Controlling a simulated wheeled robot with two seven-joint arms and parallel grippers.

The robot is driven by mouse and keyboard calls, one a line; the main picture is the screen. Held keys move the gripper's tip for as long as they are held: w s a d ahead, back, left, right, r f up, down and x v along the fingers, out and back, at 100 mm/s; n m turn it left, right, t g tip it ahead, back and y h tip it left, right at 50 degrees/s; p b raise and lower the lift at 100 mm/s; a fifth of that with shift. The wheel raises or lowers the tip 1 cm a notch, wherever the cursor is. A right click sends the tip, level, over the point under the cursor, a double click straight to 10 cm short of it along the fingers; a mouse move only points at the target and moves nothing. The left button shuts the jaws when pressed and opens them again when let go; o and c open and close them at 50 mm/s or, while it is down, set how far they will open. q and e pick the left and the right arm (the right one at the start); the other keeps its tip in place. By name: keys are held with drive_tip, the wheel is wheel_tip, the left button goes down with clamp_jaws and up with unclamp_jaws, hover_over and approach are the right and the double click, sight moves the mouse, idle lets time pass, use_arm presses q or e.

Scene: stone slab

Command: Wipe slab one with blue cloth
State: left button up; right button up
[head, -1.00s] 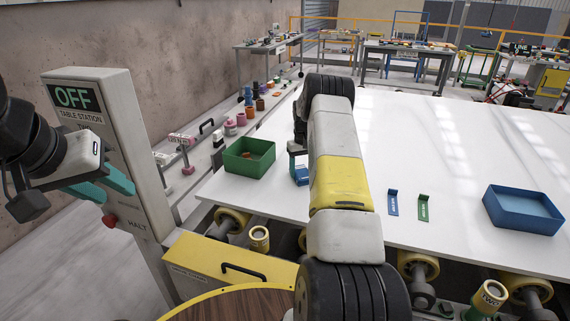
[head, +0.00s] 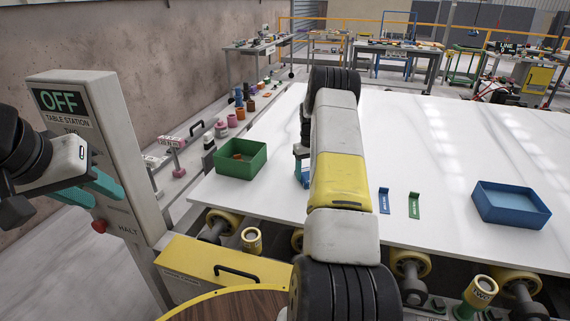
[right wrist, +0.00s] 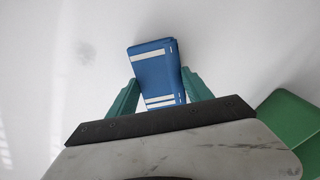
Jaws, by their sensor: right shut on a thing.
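The large white slab (head: 450,150) fills the middle and right of the head view. My right gripper (right wrist: 160,84) is shut on the folded blue cloth (right wrist: 152,66) with white stripes, close above or on the slab; contact is unclear. In the head view the blue cloth (head: 302,174) shows only as a sliver, mostly hidden by my right arm. My left gripper (head: 108,198) has its teal fingers apart and is empty, in front of the OFF station post, left of the slab.
A green bin (head: 240,170) with a small orange-brown thing inside stands at the slab's left edge. A blue tray (head: 512,212) stands on the right. Blue (head: 384,201) and green (head: 414,206) angled markers stand near the front edge. The slab's middle is clear.

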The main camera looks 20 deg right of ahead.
drive_tip(key=shift+s+d+f, duration=0.2)
drive_tip(key=shift+s+d, duration=0.4)
drive_tip(key=shift+d, duration=0.1)
drive_tip(key=shift+s+d+r, duration=0.1)
drive_tip(key=shift+s+d, duration=0.55)
drive_tip(key=shift+d, duration=0.2)
drive_tip(key=shift+s+d+r, duration=0.1)
drive_tip(key=shift+s+d, duration=0.5)
drive_tip(key=shift+d, duration=0.3)
drive_tip(key=shift+s+d+r, duration=0.1)
drive_tip(key=shift+s+d, duration=0.55)
drive_tip(key=shift+d, duration=0.2)
drive_tip(key=shift+s+d+f, duration=0.2)
drive_tip(key=shift+s+d, duration=0.8)
drive_tip(key=shift+d, duration=0.25)
drive_tip(key=shift+s+d+r, duration=0.1)
drive_tip(key=shift+s+d, duration=0.4)
drive_tip(key=shift+d, duration=0.2)
drive_tip(key=shift+s+d, duration=0.5)
drive_tip(key=shift+d, duration=0.15)
drive_tip(key=shift+w+a, duration=0.1)
drive_tip(key=shift+a, duration=0.05)
